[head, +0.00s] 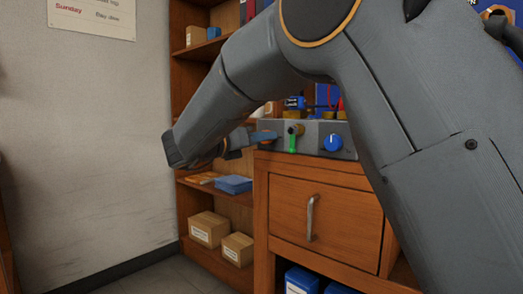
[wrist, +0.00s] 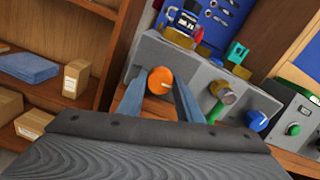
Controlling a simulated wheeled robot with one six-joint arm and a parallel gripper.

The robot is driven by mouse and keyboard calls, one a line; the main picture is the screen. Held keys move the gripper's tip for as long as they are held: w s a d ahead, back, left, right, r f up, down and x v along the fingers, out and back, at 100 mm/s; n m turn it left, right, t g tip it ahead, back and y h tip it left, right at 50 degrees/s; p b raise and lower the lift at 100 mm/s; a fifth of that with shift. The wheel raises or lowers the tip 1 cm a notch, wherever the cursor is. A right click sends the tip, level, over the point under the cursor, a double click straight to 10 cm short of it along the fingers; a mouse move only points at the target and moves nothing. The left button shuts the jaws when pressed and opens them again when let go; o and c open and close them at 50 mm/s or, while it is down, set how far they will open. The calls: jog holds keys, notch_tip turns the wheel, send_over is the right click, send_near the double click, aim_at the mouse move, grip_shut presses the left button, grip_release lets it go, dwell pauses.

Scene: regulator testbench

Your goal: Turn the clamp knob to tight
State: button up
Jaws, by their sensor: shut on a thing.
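An orange knob (wrist: 160,80) sits on the front face of a grey testbench box (wrist: 153,48), and I take it as the clamp knob. My gripper (wrist: 159,84) has one finger on each side of the knob and is shut on it. I cannot read any mark showing how far the knob is turned.
Right of the knob are a green lever (head: 293,143) on a brass fitting and a blue knob (head: 333,142). The box stands on a wooden drawer cabinet (head: 335,205). Shelves with cartons (head: 208,228) and a blue folder (head: 233,184) stand to the left.

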jog(key=shift+m+b, duration=0.6)
jog(key=shift+b, duration=0.05)
jog(key=o, duration=1)
jog(key=shift+a, duration=0.1)
jog(key=shift+o, duration=0.2)
jog(key=p+v, duration=0.2)
jog(key=v, duration=0.5)
jog(key=shift+s+a, duration=0.25)
jog(key=shift+s, duration=0.1)
